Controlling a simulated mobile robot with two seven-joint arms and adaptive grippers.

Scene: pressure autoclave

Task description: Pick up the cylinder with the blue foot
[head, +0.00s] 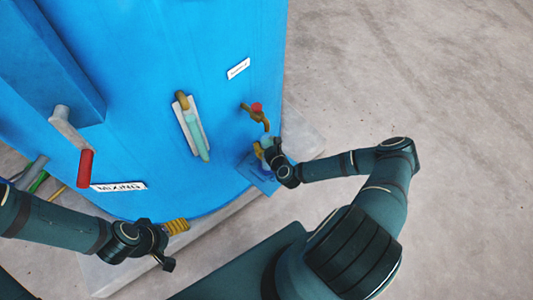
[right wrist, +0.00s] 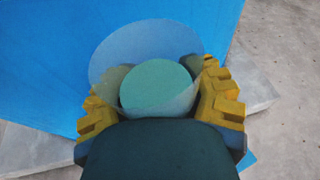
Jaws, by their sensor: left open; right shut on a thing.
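The clear cylinder (right wrist: 113,52) fills the middle of the right wrist view, seen from above through its round open rim, with a flat green surface inside. My right gripper (right wrist: 155,100) is shut on it, with yellow finger pads on both sides. In the head view the right gripper (head: 265,150) is at the blue tank's right side, below a brass tap, and the cylinder is mostly hidden there. My left gripper (head: 172,246) is open and empty near the tank's lower front edge.
The large blue tank (head: 150,130) carries a brass tap with a red knob (head: 256,108), a sight glass (head: 195,130) and a red-handled lever (head: 85,168). A small blue shelf (head: 262,180) sits below the tap. Grey floor (head: 440,70) is clear to the right.

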